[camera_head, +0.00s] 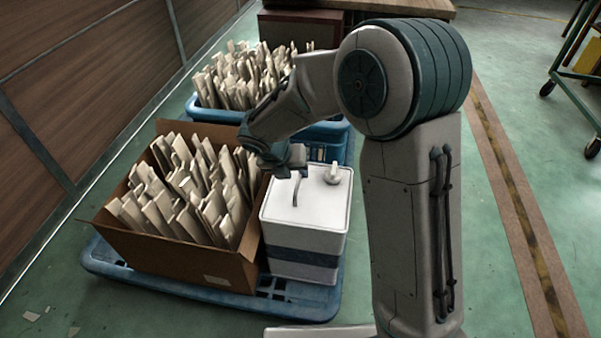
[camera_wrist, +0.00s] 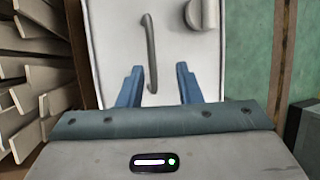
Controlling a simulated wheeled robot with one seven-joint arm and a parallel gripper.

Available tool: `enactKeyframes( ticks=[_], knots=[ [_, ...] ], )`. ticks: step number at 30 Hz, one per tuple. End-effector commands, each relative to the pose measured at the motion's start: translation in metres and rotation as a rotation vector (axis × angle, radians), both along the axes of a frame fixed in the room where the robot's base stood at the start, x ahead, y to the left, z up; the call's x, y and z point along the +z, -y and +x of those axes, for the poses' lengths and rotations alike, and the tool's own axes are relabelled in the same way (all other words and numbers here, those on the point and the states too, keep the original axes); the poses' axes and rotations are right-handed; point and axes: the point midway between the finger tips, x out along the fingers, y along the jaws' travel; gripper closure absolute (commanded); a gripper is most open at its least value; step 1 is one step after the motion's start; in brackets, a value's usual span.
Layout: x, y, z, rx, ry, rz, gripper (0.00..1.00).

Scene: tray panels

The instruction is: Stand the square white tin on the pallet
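The square white tin (camera_head: 305,215) has a dark band around it, a handle and a round cap on top. It stands upright on the blue pallet (camera_head: 130,272) at its front right corner, beside the cardboard box. In the wrist view the top of the tin (camera_wrist: 190,62) fills the middle, with its handle (camera_wrist: 149,45) ahead of my fingers. My gripper (camera_wrist: 158,85) is open above the tin top, its two blue fingers apart with nothing between them but part of the handle's near end. It also shows in the head view (camera_head: 285,163). Whether the fingers touch the tin is unclear.
A cardboard box (camera_head: 190,262) full of pale slats stands left of the tin. A blue crate (camera_head: 215,115) with more slats stands behind. A wall panel (camera_head: 60,90) runs along the left. A trolley (camera_head: 575,90) is at far right; floor between is clear.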

Motion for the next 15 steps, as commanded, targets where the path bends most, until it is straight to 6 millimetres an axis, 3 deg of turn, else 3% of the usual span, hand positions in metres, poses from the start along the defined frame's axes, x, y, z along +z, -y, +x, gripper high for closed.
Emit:
enactKeyframes(
  ticks=[1, 6, 15],
  knots=[
    [0.016, -0.004, -0.003, 0.002, 0.003, 0.001, 0.68],
    [0.039, -0.013, -0.012, 0.0, 0.002, 0.002, 0.68],
    [0.049, -0.016, -0.017, -0.009, 0.002, 0.002, 0.68]
  ],
)
